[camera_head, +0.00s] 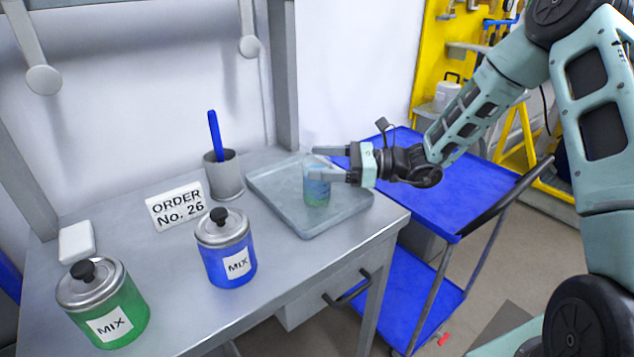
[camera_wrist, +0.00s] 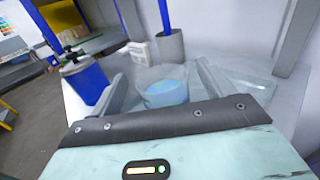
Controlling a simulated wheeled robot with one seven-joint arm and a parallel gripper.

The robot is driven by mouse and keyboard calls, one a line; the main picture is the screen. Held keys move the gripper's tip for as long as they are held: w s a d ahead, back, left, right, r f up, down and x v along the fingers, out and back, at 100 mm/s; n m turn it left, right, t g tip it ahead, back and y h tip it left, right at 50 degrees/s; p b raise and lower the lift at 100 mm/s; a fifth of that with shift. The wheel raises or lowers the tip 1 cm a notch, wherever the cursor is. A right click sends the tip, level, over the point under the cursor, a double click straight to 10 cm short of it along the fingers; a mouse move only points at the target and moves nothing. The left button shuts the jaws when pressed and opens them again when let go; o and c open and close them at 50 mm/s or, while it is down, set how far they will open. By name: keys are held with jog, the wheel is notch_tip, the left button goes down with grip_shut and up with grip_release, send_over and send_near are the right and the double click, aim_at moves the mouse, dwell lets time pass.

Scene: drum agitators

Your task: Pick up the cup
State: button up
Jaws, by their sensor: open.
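The cup (camera_head: 317,190) is clear with blue and green tints and stands upright on the grey tray (camera_head: 337,224) at the right end of the workbench. My gripper (camera_head: 320,164) reaches in from the right at the cup's height. Its fingers are apart, with the cup between or just beyond them. In the wrist view the cup (camera_wrist: 162,88) shows between the two fingers (camera_wrist: 160,86), with bluish contents. Whether the fingers touch the cup cannot be told.
A blue MIX drum (camera_head: 227,255), a green MIX drum (camera_head: 105,308), an order sign (camera_head: 177,206) and a grey holder with a blue stick (camera_head: 224,176) stand left of the tray. A blue cart (camera_head: 425,185) is at the right.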

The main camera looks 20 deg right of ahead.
aim_at(308, 161)
jog(key=x, duration=0.3)
jog(key=shift+a+f, duration=0.15)
jog(key=c, duration=1.5)
jog(key=shift+r, duration=0.2)
